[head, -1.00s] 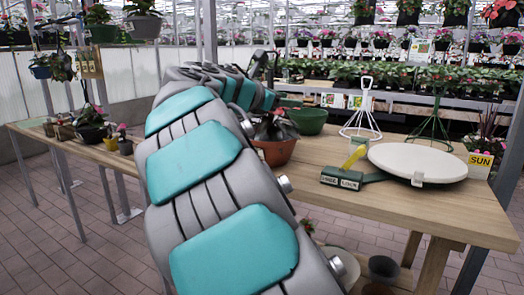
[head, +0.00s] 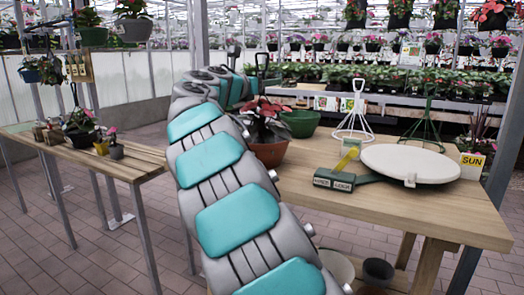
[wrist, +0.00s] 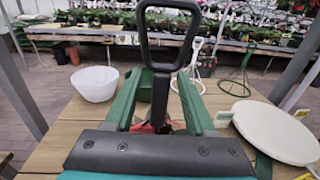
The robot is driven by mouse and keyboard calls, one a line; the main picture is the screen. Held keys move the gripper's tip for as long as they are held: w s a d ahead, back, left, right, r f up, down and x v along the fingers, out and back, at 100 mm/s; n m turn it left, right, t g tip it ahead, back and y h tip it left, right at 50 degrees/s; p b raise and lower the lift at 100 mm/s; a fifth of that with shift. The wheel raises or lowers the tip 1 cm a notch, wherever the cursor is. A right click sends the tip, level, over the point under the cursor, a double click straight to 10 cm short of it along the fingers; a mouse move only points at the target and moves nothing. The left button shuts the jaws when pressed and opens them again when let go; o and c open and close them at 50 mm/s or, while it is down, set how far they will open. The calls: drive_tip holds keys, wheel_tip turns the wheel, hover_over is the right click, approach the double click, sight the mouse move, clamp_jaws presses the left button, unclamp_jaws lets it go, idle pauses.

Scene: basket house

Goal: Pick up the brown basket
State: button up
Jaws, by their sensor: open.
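A brown pot (head: 270,153) with a red-leaved plant stands on the near wooden table in the head view, partly behind my arm. In the wrist view, red leaves (wrist: 150,128) show low between my fingers, and the pot is hidden. My gripper (wrist: 163,82) has two green fingers spread apart, with nothing clearly held. It is above the table, near the plant. A black loop handle (wrist: 168,30) rises between the fingers in the wrist view; I cannot tell whether it is mine.
A green bowl (head: 300,122), a white wire stand (head: 353,125), a green stand (head: 427,125) and a white disc (head: 410,163) are on the table. A white bowl (wrist: 95,83) stands left of my fingers. Small pots line the left table (head: 150,160).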

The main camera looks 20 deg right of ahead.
drive_tip(key=shift+w+d, duration=0.3)
drive_tip(key=shift+d, duration=0.1)
drive_tip(key=shift+c, duration=0.2)
clamp_jaws()
idle(0.9)
